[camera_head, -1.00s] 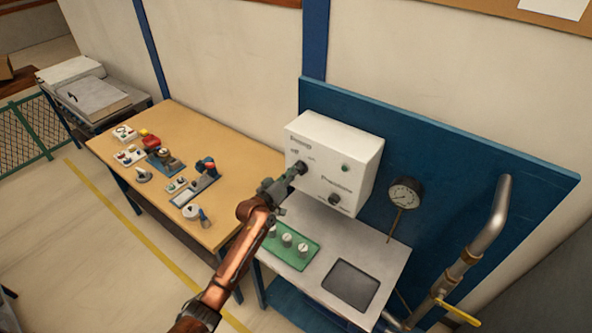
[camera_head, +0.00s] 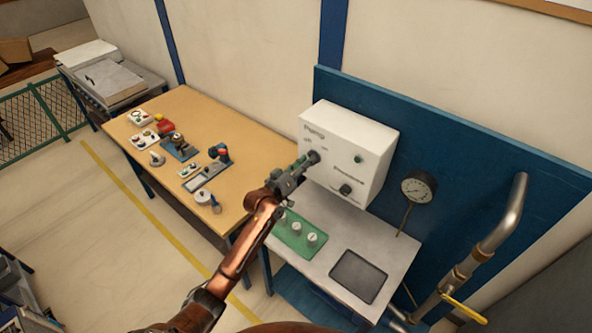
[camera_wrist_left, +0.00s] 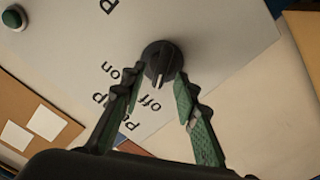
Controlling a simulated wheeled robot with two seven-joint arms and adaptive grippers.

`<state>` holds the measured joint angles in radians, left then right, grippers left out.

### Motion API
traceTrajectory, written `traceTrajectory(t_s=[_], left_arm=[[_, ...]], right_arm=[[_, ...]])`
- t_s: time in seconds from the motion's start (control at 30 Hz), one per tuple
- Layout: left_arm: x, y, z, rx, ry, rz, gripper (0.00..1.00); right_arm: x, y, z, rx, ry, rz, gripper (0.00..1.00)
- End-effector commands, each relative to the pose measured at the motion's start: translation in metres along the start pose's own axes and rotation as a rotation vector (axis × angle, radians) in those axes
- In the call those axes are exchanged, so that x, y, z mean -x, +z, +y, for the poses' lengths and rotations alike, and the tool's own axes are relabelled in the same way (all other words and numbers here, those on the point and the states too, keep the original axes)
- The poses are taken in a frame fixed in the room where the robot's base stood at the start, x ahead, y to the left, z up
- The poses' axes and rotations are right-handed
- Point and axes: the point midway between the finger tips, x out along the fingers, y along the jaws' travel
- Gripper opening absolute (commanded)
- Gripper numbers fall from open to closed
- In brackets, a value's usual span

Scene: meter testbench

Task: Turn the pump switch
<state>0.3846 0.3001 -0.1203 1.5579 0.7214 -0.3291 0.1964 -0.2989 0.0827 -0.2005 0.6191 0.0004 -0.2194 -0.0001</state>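The pump switch (camera_head: 313,157) is a round black knob on the front of a white control box (camera_head: 372,143), below the "Pump" label. In the left wrist view the same knob (camera_wrist_left: 160,60) has a raised grip bar and the words "on" and "off" beside it. My left gripper (camera_head: 302,166) is at the knob. In the left wrist view its green-padded fingers (camera_wrist_left: 159,76) are spread, with tips on either side of the knob's lower part. Whether a fingertip touches the knob is unclear. My right gripper is not in view.
A second black knob (camera_head: 346,190) and a green button (camera_head: 358,159) are on the box. Below stands a grey bench (camera_head: 395,252) with a green plate (camera_head: 297,240). A gauge (camera_head: 418,188) and pipe (camera_head: 500,228) are at right. A wooden table (camera_head: 243,143) stands left.

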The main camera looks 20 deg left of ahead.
Motion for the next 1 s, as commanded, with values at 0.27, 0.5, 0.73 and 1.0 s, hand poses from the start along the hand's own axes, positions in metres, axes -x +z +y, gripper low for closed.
traceTrajectory(t_s=[0.27,0.5,0.73,1.0], left_arm=[[0.060,0.001,-0.001,-0.002,-0.002,-0.001,0.28],[0.095,0.001,-0.001,0.000,-0.002,-0.001,0.28],[0.103,0.000,-0.001,0.000,-0.001,-0.001,0.28],[0.103,0.000,-0.001,0.000,-0.001,-0.001,0.28]], right_arm=[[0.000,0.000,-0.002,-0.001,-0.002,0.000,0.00],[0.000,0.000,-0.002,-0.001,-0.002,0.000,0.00],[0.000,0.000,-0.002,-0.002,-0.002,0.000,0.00],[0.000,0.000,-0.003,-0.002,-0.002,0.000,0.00]])
